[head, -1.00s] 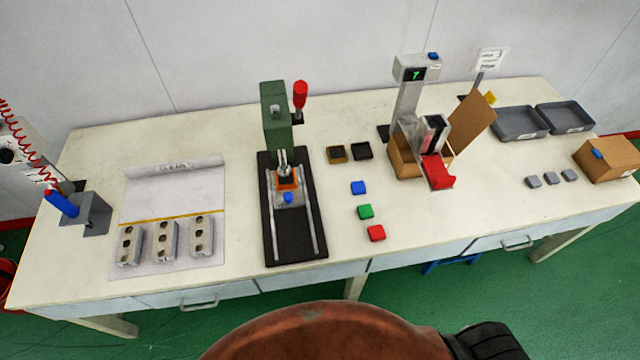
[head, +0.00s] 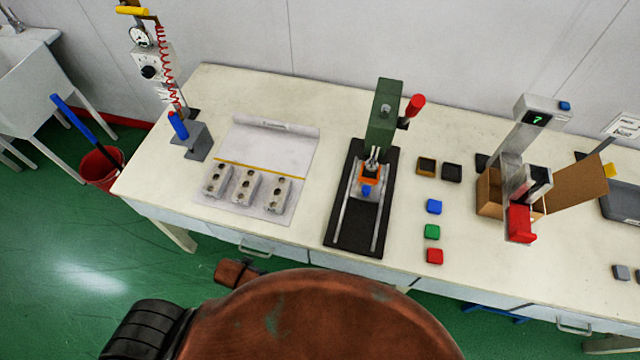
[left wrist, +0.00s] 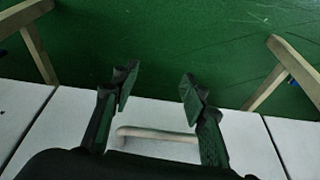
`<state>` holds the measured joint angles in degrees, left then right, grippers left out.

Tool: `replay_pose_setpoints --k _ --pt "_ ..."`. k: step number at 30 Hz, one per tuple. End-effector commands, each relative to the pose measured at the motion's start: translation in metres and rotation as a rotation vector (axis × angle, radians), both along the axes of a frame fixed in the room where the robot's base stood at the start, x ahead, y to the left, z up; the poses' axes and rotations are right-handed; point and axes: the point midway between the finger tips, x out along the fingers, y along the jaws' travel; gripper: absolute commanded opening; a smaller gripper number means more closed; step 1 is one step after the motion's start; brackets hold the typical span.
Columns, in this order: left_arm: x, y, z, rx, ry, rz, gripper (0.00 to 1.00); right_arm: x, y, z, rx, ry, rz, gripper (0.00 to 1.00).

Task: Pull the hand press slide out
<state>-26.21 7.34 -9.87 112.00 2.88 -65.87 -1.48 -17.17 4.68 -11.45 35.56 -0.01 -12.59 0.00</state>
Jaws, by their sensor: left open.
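The hand press has a green body (head: 384,120), a red lever knob (head: 415,105) and a black base plate (head: 349,238) with two light rails. The slide, a pale block (head: 359,192) with a blue knob (head: 366,190), sits between the rails under the press head. An orange part (head: 370,175) shows just behind the knob. My left gripper (left wrist: 157,88) is open and empty in the left wrist view, over the green floor by the table's drawer front. It is away from the press and does not show in the head view. My right gripper is in no view.
Several grey moulds (head: 248,187) lie on a white sheet left of the press. Blue, green and red blocks (head: 432,231) lie to its right, before a stand with a display (head: 540,117). A drawer handle (left wrist: 158,134) juts out near my left gripper. Table in front of the press is narrow.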

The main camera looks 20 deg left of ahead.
Motion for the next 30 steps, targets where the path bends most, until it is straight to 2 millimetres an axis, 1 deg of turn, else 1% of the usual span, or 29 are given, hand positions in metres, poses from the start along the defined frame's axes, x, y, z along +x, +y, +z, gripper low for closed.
replay_pose_setpoints --k 1,3,8,14,15,16,18,23,26,29,30 --pt "0.004 -0.001 0.024 -0.001 -0.016 -0.002 0.40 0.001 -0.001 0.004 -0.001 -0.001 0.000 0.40" --pt "0.007 -0.001 0.048 -0.002 -0.028 -0.005 0.40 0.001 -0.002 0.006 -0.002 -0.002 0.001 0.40" --pt "0.013 -0.006 0.096 -0.007 -0.061 -0.020 0.40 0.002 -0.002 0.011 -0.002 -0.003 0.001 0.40" --pt "0.025 -0.019 0.157 -0.026 -0.124 -0.065 0.40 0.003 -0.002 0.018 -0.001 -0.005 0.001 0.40" --pt "0.032 -0.025 0.171 -0.035 -0.149 -0.086 0.40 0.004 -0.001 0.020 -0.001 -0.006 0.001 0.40" --pt "0.040 -0.033 0.177 -0.046 -0.169 -0.108 0.40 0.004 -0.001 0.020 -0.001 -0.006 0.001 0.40" --pt "0.059 -0.050 0.181 -0.073 -0.212 -0.160 0.40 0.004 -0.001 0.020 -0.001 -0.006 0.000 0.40" --pt "0.103 -0.090 0.184 -0.133 -0.312 -0.268 0.40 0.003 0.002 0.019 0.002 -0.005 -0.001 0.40" --pt "0.131 -0.119 0.189 -0.174 -0.385 -0.341 0.40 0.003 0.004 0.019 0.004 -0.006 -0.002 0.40" --pt "0.161 -0.151 0.197 -0.222 -0.464 -0.418 0.40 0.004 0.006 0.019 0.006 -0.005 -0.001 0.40" --pt "0.173 -0.165 0.201 -0.242 -0.498 -0.450 0.40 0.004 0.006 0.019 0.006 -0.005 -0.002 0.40"
